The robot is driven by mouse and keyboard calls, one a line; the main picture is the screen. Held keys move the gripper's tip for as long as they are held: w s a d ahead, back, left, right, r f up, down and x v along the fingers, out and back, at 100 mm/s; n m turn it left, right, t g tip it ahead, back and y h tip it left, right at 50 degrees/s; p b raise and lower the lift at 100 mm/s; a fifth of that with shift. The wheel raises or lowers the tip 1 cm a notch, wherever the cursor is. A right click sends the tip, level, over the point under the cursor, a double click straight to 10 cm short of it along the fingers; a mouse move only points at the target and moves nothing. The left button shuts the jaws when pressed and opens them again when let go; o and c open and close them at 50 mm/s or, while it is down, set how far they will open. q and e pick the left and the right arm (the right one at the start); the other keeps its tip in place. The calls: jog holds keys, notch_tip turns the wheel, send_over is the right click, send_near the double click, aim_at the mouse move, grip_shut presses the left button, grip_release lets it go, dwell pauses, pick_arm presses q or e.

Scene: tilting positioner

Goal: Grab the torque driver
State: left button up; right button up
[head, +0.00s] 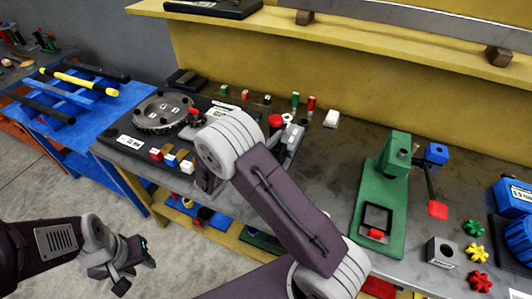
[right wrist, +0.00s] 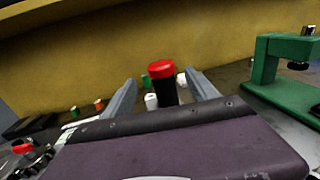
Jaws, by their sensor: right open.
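An upright black cylinder with a red cap, which looks like the torque driver (right wrist: 163,86), stands between the two grey fingers of my right gripper (right wrist: 155,98) in the right wrist view. The fingers are apart, with a gap on both sides of it. In the head view its red cap (head: 276,120) shows just right of my right wrist, and my arm hides part of the area around it. Its lower end is hidden behind my gripper in the wrist view. My left gripper (head: 130,268) hangs empty over the floor at lower left, its fingers apart.
A green press (head: 385,205) stands right of my right arm on the grey bench. A black board with a round grey plate (head: 163,112) lies to the left. Several loose parts lie at the right.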

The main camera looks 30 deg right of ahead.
aim_at(272, 125)
jog(key=x, duration=0.1)
jog(key=p+x, duration=0.1)
jog(key=x, duration=0.1)
jog(key=shift+s+d+r, duration=0.1)
jog(key=shift+r, duration=0.2)
jog(key=shift+w+d+f, duration=0.1)
jog(key=shift+w+d, duration=0.2)
jog(key=shift+d, duration=0.2)
jog(key=p+x, duration=0.2)
jog(key=x, duration=0.2)
jog(key=shift+w+d, duration=0.15)
jog(key=shift+d, duration=0.25)
grip_shut()
